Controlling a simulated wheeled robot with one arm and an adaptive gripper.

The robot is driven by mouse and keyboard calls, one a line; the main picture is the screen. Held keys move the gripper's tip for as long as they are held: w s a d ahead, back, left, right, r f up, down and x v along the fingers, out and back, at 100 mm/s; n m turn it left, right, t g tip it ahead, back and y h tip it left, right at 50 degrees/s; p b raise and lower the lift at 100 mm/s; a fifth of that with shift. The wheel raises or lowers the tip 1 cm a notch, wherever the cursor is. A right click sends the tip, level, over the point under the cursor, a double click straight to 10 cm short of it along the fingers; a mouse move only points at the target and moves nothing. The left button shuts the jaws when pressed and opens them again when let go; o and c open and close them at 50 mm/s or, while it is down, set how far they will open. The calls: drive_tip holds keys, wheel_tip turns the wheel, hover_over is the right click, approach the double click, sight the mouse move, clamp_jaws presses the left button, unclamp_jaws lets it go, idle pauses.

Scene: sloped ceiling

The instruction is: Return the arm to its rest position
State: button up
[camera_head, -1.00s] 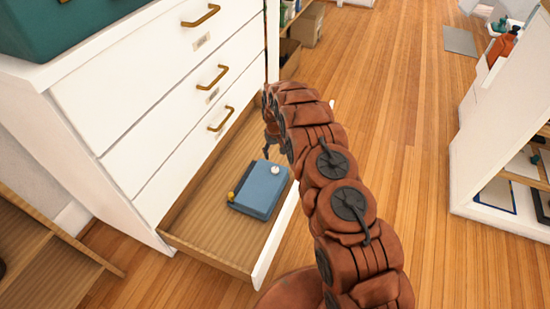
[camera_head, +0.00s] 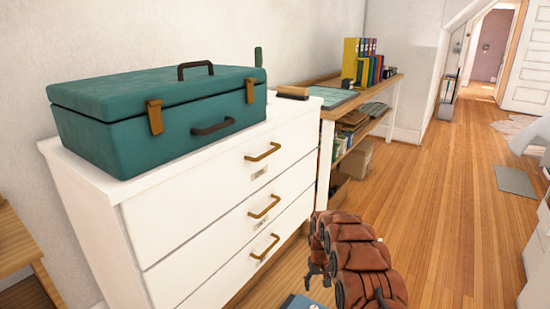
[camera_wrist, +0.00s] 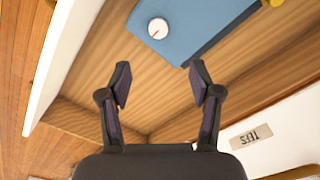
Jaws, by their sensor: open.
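My arm (camera_head: 358,262) is reddish-brown and segmented, and it rises at the lower middle of the head view in front of the white dresser (camera_head: 95,215). My gripper (camera_wrist: 160,85) shows in the wrist view with its two dark fingers apart and nothing between them. It is above the open wooden drawer (camera_wrist: 95,75). A blue box-like object (camera_wrist: 200,25) lies in the drawer beyond the fingertips, with a round white knob (camera_wrist: 158,28) on it. Only a small part of the blue object shows at the bottom edge of the head view (camera_head: 303,302).
A teal suitcase (camera_head: 150,110) stands on the dresser top. A wooden shelf table (camera_head: 385,88) with binders (camera_head: 362,62) is behind it. The wood floor (camera_head: 440,190) to the right is largely clear. A white cabinet (camera_head: 540,255) stands at the right edge.

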drive_tip(key=s+r+p, duration=0.5)
drive_tip(key=s+r, duration=0.1)
drive_tip(key=r, duration=0.8)
drive_tip(key=s+a+r+g+p, duration=0.1)
drive_tip(key=s+r+p, duration=0.4)
drive_tip(key=r, duration=0.8)
drive_tip(key=s+r+p, duration=0.4)
drive_tip(key=s+r, duration=0.3)
drive_tip(key=r, duration=0.7)
drive_tip(key=s+r+p, duration=0.7)
drive_tip(key=s+r, duration=0.5)
drive_tip(key=s, duration=0.5)
drive_tip(key=s+d+r+m+p, duration=0.1)
drive_tip(key=s+r+p, duration=0.7)
drive_tip(key=s, duration=0.9)
wheel_tip(320, 180, up, 4)
drive_tip(key=shift+d+f+m+g+p, duration=0.1)
drive_tip(key=shift+d+m+g+p, duration=0.05)
drive_tip(key=shift+m+g+p, duration=0.2)
drive_tip(key=shift+s, duration=0.45)
drive_tip(key=shift+c, duration=0.3)
